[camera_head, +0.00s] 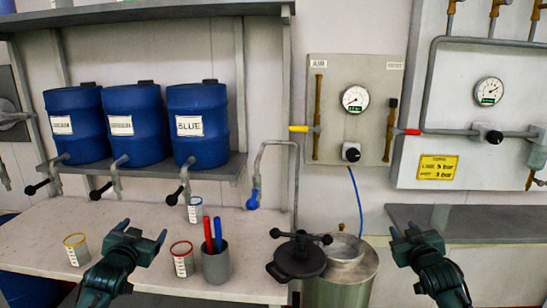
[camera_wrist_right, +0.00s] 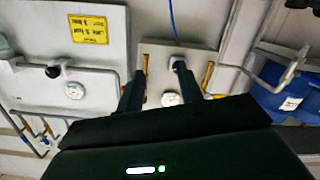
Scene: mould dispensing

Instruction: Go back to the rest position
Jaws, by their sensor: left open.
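My left gripper (camera_head: 142,232) is over the front of the bench, between a yellow-rimmed cup (camera_head: 77,250) and a red-rimmed cup (camera_head: 182,260). Its fingers are apart, with nothing between them. My right gripper (camera_head: 415,232) is at the right, in front of the wall and a grey shelf (camera_head: 480,215). Its two fingers also show in the right wrist view (camera_wrist_right: 160,90), spread apart and empty. Neither gripper touches any object that I can see.
The bench (camera_head: 120,210) holds a blue-rimmed cup (camera_head: 195,210) and a grey holder (camera_head: 216,264) with red and blue sticks. A black lid (camera_head: 298,258) sits beside a metal pot (camera_head: 345,280). Blue barrels (camera_head: 198,125) stand on a shelf above. Gauge panels (camera_head: 335,80) line the wall.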

